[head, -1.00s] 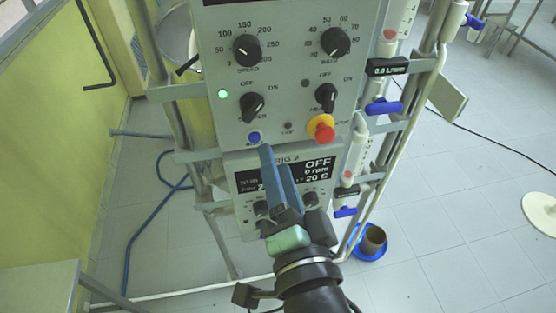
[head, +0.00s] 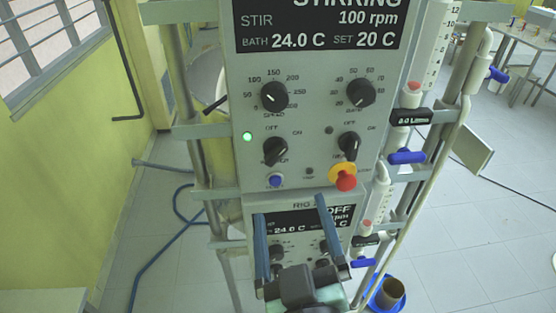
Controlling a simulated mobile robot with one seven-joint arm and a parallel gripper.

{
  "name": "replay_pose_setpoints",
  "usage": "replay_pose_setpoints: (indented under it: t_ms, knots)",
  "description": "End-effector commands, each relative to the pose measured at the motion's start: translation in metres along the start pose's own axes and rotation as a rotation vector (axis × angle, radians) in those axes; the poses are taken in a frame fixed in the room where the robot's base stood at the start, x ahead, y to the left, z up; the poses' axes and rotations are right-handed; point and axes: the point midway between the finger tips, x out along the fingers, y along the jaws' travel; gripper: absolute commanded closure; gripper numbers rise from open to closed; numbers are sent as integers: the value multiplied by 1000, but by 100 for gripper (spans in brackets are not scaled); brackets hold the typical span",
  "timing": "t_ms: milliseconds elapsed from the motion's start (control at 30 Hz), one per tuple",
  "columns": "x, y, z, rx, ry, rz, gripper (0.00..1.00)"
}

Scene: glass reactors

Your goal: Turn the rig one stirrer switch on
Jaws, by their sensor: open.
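The upper control panel (head: 312,125) fills the middle of the head view. Its display (head: 320,25) reads STIRRING, 100 rpm, bath 24.0 C, set 20 C. The stirrer switch (head: 275,151) is the black knob at the panel's lower left; its pointer appears turned to the upper right, toward ON. A green lamp (head: 247,137) is lit beside it. My gripper (head: 290,209) is open and empty, its two blue fingers spread. It shows below the switch, in front of the lower panel, apart from the knob.
Right of the switch are the heater knob (head: 348,146) and a red stop button (head: 345,181) on yellow. Speed (head: 274,96) and bath (head: 361,92) dials sit above. The lower panel's display (head: 300,224) reads OFF, partly hidden by my fingers. Blue-handled valves (head: 406,157) line the right.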

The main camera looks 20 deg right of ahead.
Motion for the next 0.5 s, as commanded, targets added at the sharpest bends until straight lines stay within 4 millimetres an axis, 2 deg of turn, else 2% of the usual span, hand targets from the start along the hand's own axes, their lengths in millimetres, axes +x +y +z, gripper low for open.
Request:
replay_pose_setpoints:
  t_ms: [100,233,333,500]
  knots:
    - [0,-2,0,-248,2,2,5]
    - [0,-3,0,-447,2,3,5]
    - [0,-3,1,-531,1,4,5]
    - [4,-4,2,-568,4,6,5]
